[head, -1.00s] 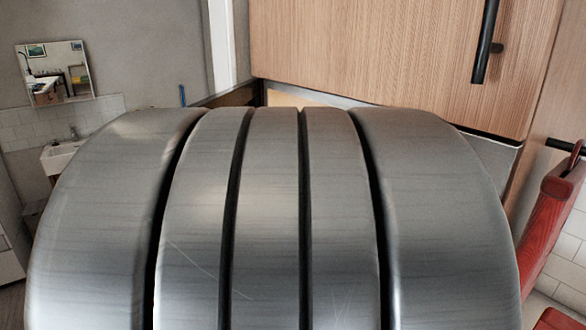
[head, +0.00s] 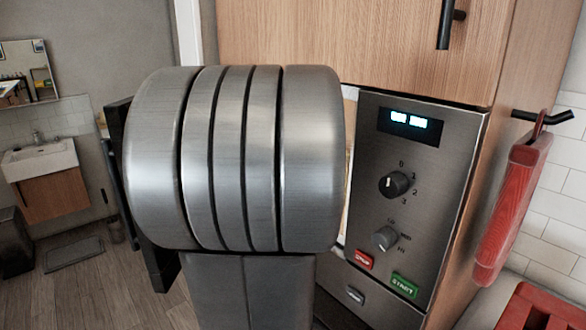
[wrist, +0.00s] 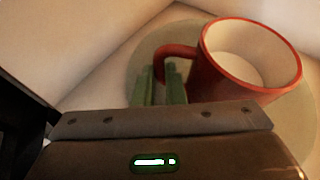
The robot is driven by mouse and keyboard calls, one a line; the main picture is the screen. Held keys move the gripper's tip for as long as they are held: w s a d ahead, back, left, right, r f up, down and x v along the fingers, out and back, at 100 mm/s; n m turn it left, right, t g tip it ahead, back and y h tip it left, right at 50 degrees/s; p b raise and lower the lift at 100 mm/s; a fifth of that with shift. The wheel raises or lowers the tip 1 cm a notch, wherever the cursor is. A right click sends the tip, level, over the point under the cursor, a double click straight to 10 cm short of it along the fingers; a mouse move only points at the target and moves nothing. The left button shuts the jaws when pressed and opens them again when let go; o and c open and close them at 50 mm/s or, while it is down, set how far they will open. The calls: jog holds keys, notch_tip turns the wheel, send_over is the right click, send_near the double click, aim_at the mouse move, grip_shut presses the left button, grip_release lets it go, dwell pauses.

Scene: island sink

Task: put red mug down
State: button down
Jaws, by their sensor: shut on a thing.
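The red mug (wrist: 212,82), with a pale inside, is upright or nearly so in the wrist view. Its handle (wrist: 176,50) points left, toward my gripper (wrist: 161,78). The green fingers are shut on the handle. The mug is over a pale round plate (wrist: 143,57) inside a light-walled box-like space. I cannot tell whether its base touches the plate, because my gripper hides the lower part. In the head view my own arm hides the mug and gripper.
A microwave control panel (head: 402,190) with two knobs stands right of my arm, under a wooden cabinet (head: 350,45). A black upright panel (head: 125,190) is left of my arm. A red board (head: 512,205) hangs at the right. A sink (head: 42,160) stands far left.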

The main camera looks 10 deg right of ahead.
jog(key=shift+f, duration=0.35)
jog(key=shift+f, duration=0.15)
jog(key=c, duration=1.5)
grip_release()
jog(key=shift+r, duration=0.25)
jog(key=v, duration=1.2)
jog(key=shift+f, duration=0.1)
